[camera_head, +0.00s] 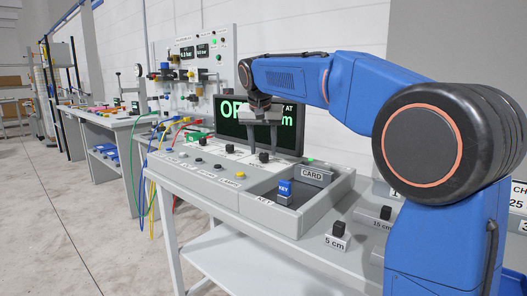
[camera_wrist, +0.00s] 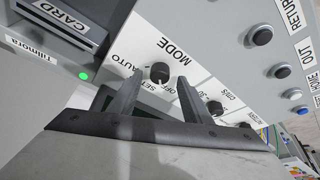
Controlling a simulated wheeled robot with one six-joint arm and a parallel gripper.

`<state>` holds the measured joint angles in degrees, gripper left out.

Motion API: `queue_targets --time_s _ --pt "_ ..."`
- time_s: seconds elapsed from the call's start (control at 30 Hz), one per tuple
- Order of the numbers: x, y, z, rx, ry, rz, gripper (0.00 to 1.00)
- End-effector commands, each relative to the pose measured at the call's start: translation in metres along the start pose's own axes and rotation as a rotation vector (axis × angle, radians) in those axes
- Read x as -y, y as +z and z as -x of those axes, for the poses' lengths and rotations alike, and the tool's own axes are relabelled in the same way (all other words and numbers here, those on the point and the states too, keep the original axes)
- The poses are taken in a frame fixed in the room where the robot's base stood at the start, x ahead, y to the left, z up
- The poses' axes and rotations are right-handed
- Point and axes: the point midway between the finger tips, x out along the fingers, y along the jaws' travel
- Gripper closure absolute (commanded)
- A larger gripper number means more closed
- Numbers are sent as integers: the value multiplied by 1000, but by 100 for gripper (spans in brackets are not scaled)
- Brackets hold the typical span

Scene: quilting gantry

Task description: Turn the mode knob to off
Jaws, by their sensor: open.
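The mode knob (camera_wrist: 160,72) is a small black round knob on the light grey panel, with MODE printed beside it and AUTO, SET and OFF around it. Its pointer is too small to read surely. It also shows in the head view (camera_head: 263,157), below my gripper (camera_head: 262,146). In the wrist view my gripper (camera_wrist: 158,77) is open, with one finger on each side of the knob in the picture. Nothing is held. I cannot tell whether the fingertips touch the knob or panel.
A second black knob (camera_wrist: 215,107), marked cm/s, is close by on the right. Several push buttons (camera_wrist: 262,35) line the panel. A screen (camera_head: 230,120) stands behind the panel. A tray with a blue KEY block (camera_head: 285,188) and a CARD block (camera_head: 312,174) is at the front right.

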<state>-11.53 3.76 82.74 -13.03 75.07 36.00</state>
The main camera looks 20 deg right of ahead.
Motion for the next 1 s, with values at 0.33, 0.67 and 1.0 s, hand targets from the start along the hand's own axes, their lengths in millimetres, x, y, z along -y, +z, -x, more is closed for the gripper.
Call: queue_targets --time_s 0.33,0.67,1.0 --pt "0 0 69 -3 -3 1 56" --pt "0 0 130 -2 -2 0 56" --pt "0 0 155 0 0 0 56"
